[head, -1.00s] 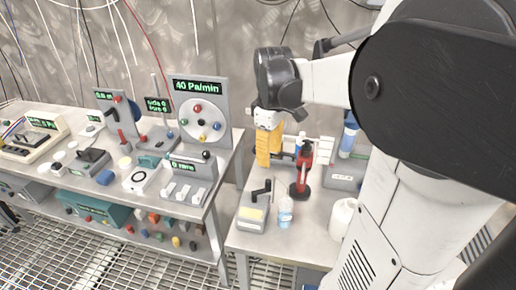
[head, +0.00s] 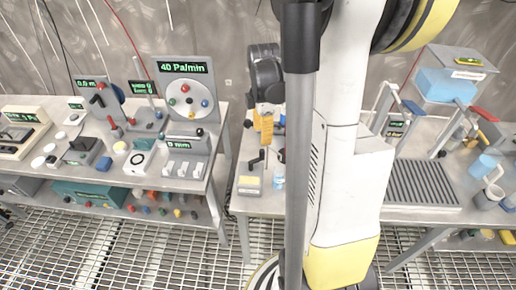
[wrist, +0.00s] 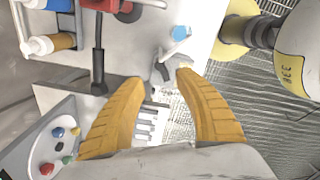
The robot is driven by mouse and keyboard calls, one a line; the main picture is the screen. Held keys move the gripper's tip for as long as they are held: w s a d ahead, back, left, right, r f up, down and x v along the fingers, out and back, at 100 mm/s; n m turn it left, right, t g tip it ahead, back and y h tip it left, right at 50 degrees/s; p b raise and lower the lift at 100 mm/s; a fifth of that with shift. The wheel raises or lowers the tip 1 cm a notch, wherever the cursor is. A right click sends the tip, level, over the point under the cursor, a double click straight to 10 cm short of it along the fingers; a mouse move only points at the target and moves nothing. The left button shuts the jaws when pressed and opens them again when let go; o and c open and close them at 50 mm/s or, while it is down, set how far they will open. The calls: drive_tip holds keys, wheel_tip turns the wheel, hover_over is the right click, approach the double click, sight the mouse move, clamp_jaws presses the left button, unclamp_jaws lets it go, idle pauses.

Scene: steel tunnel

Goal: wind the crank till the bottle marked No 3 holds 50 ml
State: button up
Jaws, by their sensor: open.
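The crank box (head: 248,186) stands near the front edge of the middle bench, pale yellow on top with a dark crank handle (head: 259,157). A small clear bottle with blue in it (head: 279,183) stands just right of it; its marking and level are too small to read. My gripper (head: 264,138) has yellow fingers and is above and behind the crank box. In the wrist view the open fingers (wrist: 160,82) show nothing between them in their grip. A grey crank-like part (wrist: 163,70) lies beyond the fingertips, and a blue-topped bottle (wrist: 180,33) beyond that.
The left bench holds the 40 Pa/min panel (head: 186,98) and white switches (head: 182,168). A grey ribbed tray (head: 421,184) lies right. My arm hides much of the middle bench.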

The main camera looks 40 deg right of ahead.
sight(262, 151)
wheel_tip(262, 151, down, 9)
drive_tip(key=b, duration=0.2)
drive_tip(key=shift+d+b, duration=0.1)
drive_tip(key=shift+b, duration=0.2)
clamp_jaws()
